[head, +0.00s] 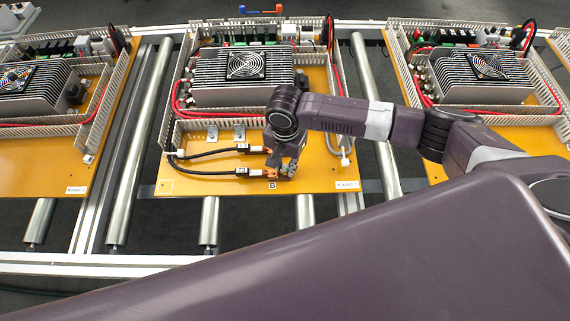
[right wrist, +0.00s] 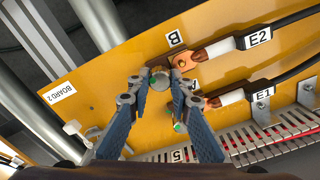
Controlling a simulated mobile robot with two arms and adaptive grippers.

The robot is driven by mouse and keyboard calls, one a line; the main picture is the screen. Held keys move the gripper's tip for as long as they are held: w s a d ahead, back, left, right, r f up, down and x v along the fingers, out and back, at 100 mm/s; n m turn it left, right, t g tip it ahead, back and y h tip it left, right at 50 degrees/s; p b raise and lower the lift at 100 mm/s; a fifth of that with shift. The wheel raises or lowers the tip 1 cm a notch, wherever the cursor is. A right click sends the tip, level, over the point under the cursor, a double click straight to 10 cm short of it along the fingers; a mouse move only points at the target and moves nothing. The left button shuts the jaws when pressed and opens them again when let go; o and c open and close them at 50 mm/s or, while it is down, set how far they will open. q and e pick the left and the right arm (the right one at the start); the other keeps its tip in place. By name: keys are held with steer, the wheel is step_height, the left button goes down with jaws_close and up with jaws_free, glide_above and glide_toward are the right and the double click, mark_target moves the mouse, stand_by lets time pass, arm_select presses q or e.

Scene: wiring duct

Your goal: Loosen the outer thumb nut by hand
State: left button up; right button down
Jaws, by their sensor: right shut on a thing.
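My right gripper (head: 286,172) reaches down over the front right of the middle orange board. In the right wrist view its fingertips (right wrist: 158,82) are closed on the sides of the outer thumb nut (right wrist: 159,77), a small round grey cap. The nut sits at the copper terminal by the "B" label, beside the copper lug (right wrist: 186,61) of cable E2 (right wrist: 258,38). The lug of cable E1 (right wrist: 207,102) lies nearer the duct. A second nut (right wrist: 180,127) with a green edge is partly hidden by a finger. The outer nut's seating cannot be seen. My left gripper is not in view.
The middle board (head: 210,187) carries a finned unit with a fan (head: 245,66) and slotted wiring duct (head: 335,130). Black cables run left from the lugs. Similar boards stand left and right on metal rollers (head: 138,130). The board's front left is clear.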

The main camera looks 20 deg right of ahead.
steer(key=shift+r+n+p, duration=0.15)
steer(key=shift+n+p, duration=0.3)
steer(key=shift+n, duration=0.15)
steer(key=n+p, duration=0.1)
steer(key=n, duration=0.2)
steer(key=n+p, duration=0.1)
steer(key=n, duration=0.2)
steer(key=shift+n, duration=0.4)
steer(key=n, duration=0.2)
steer(key=shift+n+p, duration=0.4)
steer(key=c, duration=1.8)
jaws_free()
steer(key=shift+c, duration=0.2)
